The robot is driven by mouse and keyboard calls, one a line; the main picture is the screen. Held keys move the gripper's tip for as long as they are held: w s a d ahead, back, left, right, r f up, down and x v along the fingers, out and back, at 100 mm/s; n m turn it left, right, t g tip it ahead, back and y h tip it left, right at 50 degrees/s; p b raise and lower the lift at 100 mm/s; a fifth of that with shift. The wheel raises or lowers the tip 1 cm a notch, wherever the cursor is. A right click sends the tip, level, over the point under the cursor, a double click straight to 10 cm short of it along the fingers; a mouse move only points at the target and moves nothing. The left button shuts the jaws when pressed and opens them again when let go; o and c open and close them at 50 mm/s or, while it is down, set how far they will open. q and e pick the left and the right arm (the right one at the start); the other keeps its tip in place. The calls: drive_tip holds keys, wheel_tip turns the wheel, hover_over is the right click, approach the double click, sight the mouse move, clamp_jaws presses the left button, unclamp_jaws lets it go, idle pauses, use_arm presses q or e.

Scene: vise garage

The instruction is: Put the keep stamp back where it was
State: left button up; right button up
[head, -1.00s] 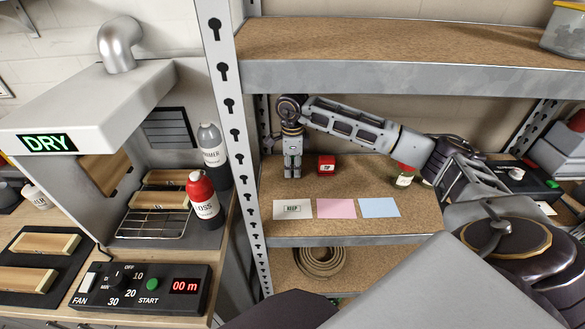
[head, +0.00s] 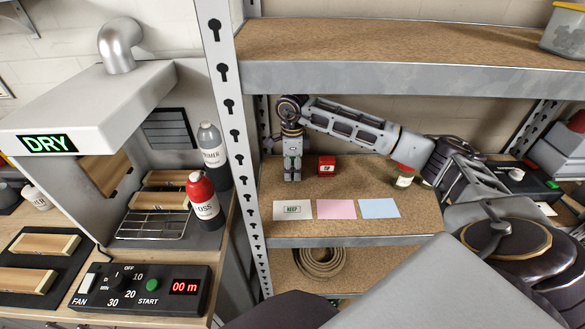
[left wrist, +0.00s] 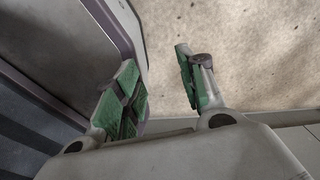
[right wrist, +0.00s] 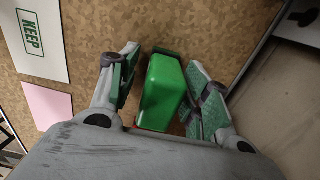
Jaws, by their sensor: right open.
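The green keep stamp (right wrist: 162,92) shows in the right wrist view between the fingers of my right gripper (right wrist: 160,95). The fingers are open, with a small gap on each side of the stamp. In the head view my right gripper (head: 292,172) points down at the left of the middle shelf and mostly hides the stamp. A white card (head: 293,210) with a green KEEP print lies in front of it; it also shows in the right wrist view (right wrist: 42,45). My left gripper (left wrist: 165,85) is open and empty in the left wrist view.
A red stamp (head: 326,167) stands just right of my right gripper. A pink card (head: 336,209) and a blue card (head: 379,208) lie beside the white one. A jar (head: 404,177) stands farther right. The upper shelf (head: 400,76) and a metal post (head: 238,130) bound the space.

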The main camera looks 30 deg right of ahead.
sight(292, 159)
drive_tip(key=shift+r, duration=0.75)
wheel_tip(292, 159, up, 4)
drive_tip(key=shift+r+b, duration=0.15)
drive_tip(key=shift+b, duration=0.15)
drive_tip(key=shift+r, duration=0.7)
use_arm(q)
drive_tip(key=shift+s+a+f, duration=0.2)
drive_tip(key=shift+s+a, duration=0.05)
drive_tip(key=shift+s, duration=0.1)
use_arm(e)
drive_tip(key=shift+r, duration=0.25)
use_arm(q)
drive_tip(key=shift+w, duration=0.15)
